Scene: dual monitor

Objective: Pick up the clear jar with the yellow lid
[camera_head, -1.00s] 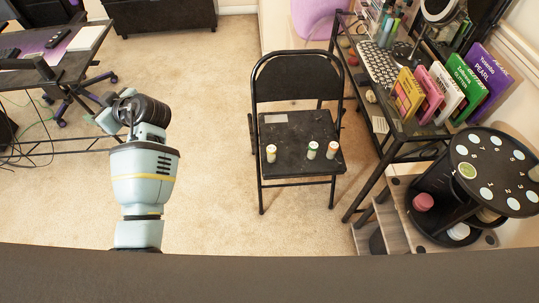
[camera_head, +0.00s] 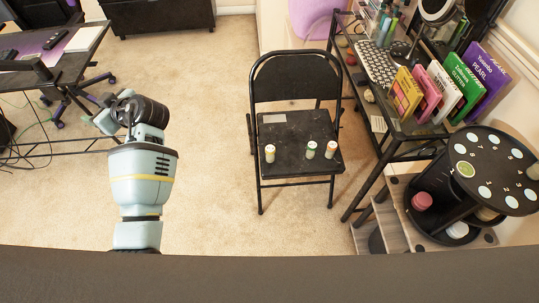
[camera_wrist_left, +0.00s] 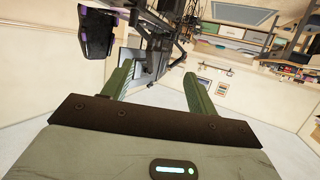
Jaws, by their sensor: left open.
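Several small items are seen on the black folding chair: three small jars stand upright on its seat (camera_head: 290,133). The left jar (camera_head: 270,153) seems to have a yellowish lid; at this size I cannot be sure it is clear. The middle jar (camera_head: 311,150) looks green-topped and the right jar (camera_head: 331,149) orange-topped. My left arm stands at the left of the head view, well apart from the chair. My left gripper (camera_wrist_left: 158,88) shows in the left wrist view with its two green fingers spread and nothing between them. No jar shows in the wrist view. My right gripper is not seen.
A black desk with a keyboard (camera_head: 378,67) and upright colored boxes (camera_head: 429,94) stands right of the chair. A round black rack (camera_head: 483,205) stands at the lower right. Another desk (camera_head: 60,66) is at the far left. Carpet (camera_head: 205,120) between my left arm and the chair is clear.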

